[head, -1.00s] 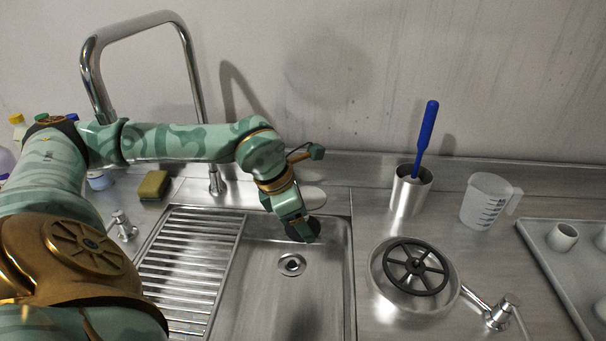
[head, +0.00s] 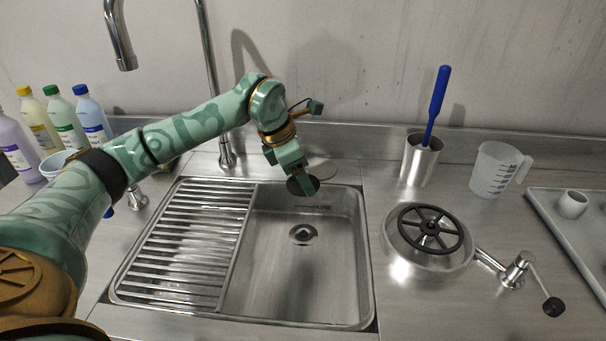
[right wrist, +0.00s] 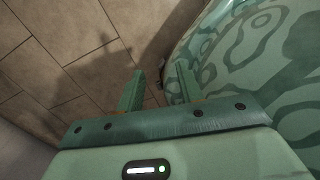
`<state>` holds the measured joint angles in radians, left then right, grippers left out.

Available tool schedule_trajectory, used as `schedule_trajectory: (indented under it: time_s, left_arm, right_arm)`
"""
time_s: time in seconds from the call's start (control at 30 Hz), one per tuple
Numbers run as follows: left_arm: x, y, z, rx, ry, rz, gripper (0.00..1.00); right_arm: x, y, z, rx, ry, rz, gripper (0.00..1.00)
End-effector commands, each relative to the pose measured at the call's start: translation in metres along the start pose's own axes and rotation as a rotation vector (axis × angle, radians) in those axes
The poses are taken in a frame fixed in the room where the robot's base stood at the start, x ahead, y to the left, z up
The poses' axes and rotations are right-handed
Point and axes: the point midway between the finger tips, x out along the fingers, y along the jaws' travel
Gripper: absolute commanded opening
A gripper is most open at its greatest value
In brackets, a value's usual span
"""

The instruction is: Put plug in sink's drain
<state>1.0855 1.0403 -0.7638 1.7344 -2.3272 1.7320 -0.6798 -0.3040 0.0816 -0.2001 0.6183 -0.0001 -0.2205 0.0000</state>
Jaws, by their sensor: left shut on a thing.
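The plug (head: 303,186) is a dark round disc, seen in the head view over the back part of the sink basin (head: 340,290). My left gripper (head: 301,175) is shut on it and holds it tilted, apart from the drain. The drain (head: 303,234) is a round metal ring with a dark centre in the basin floor, uncovered and nearer to me than the plug. My fingers hide part of the plug. My right gripper (right wrist: 158,88) shows only in the right wrist view, with its two fingers apart and nothing between them, over a tiled floor.
A slatted rack (head: 190,240) covers the basin's left side. The tall faucet (head: 210,90) stands behind it. Several bottles (head: 92,118) stand at the left. On the right are a steel holder with a blue-handled brush (head: 437,105), a measuring jug (head: 497,170), a pot with a black wheel (head: 430,262) and a tray (head: 565,245).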

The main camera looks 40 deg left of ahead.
Motion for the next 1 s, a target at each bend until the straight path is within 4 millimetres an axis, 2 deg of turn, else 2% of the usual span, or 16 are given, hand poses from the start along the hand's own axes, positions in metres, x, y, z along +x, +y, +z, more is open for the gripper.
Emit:
schedule_trajectory:
  time_s: [0.17,0.87,1.0]
  left_arm:
    - [0.01,-0.002,-0.005,0.028,0.001,-0.013,0.42]
    - [0.088,-0.002,-0.037,0.026,0.004,-0.015,0.42]
    - [0.104,-0.002,-0.044,0.026,0.005,-0.015,0.42]
  right_arm:
    - [0.008,0.0,-0.001,0.0,-0.002,-0.001,0.36]
    - [0.067,-0.011,0.025,0.001,-0.073,-0.027,0.36]
    - [0.075,0.0,0.022,-0.026,-0.084,-0.014,0.36]
